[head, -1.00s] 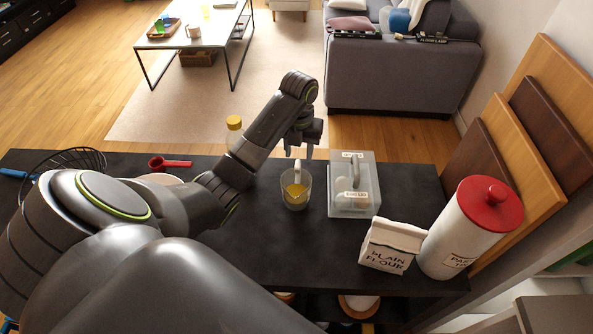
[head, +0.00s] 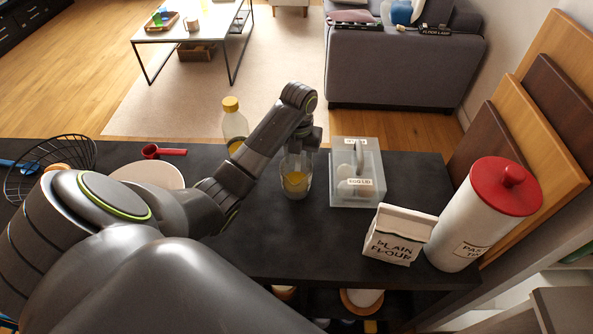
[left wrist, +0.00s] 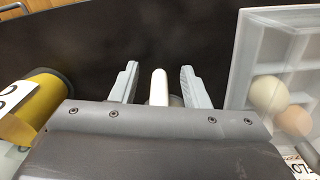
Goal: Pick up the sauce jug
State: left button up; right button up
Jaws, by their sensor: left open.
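The sauce jug (head: 295,183) is a small clear jug with yellow-orange contents, standing upright on the dark counter. My left gripper (head: 303,150) is right above and behind it, pointing down and covering its upper part and handle in the head view. In the left wrist view, the jug's pale handle (left wrist: 159,88) stands between the two open grey fingers, with a gap on each side. The rest of the jug is mostly hidden behind the gripper body there. My right gripper is not in view.
A clear egg box (head: 356,188) stands close right of the jug. A yellow-capped bottle (head: 234,124) stands to the left behind. A flour bag (head: 396,236) and a red-lidded canister (head: 473,225) are at right. The front counter middle is clear.

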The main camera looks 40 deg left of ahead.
pick_arm(q)
jog(key=c, duration=0.9)
grip_shut()
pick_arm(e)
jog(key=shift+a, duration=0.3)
